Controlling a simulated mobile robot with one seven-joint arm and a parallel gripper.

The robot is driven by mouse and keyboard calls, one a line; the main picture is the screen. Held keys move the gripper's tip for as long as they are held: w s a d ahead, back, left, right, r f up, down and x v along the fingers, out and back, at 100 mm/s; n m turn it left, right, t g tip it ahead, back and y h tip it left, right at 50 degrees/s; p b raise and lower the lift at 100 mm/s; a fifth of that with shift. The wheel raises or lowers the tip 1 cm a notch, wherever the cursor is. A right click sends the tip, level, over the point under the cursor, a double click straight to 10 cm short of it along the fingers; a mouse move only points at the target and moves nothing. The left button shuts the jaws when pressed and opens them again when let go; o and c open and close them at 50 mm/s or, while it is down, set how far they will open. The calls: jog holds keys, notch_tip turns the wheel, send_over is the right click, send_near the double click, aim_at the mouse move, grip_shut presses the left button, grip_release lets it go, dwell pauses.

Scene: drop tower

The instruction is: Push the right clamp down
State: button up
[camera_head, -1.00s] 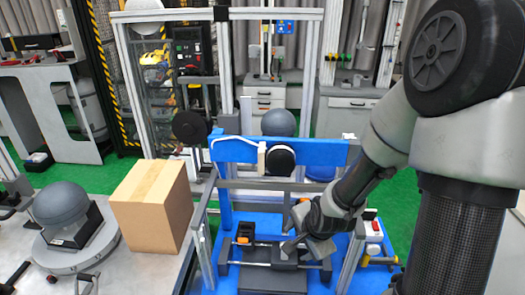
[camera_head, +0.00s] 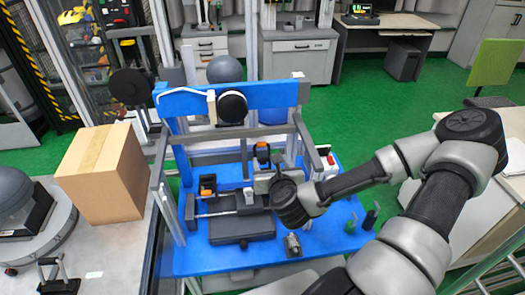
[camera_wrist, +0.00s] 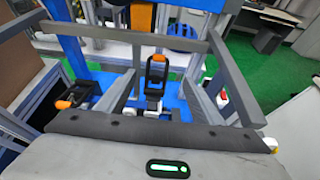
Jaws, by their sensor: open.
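The right clamp (camera_head: 262,152) is black with an orange tip and stands upright at the back of the blue base. In the wrist view the right clamp (camera_wrist: 157,72) shows as an upright black loop with an orange top, ahead of and between my fingers. My gripper (camera_head: 262,182) is just in front of and below the clamp's tip in the head view. Its two grey fingers are spread and hold nothing in the wrist view (camera_wrist: 160,100). I cannot tell whether they touch the clamp. The left clamp (camera_head: 207,186), also black and orange, also shows in the wrist view (camera_wrist: 68,101).
A grey frame bar (camera_head: 235,134) and a blue crossbeam (camera_head: 190,103) with a black disc (camera_head: 232,107) rise behind the clamps. A dark block (camera_head: 240,228) sits at the front of the blue base (camera_head: 195,262). A cardboard box (camera_head: 105,175) stands at left.

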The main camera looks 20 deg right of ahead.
aim_at(262, 145)
jog(key=b+x, duration=0.3)
jog(key=x, duration=1.3)
jog(key=shift+a+f+b, duration=0.15)
jog(key=shift+f+b, duration=0.1)
jog(key=shift+b, duration=0.1)
jog(key=c, duration=1.3)
jog(key=shift+f, duration=0.1)
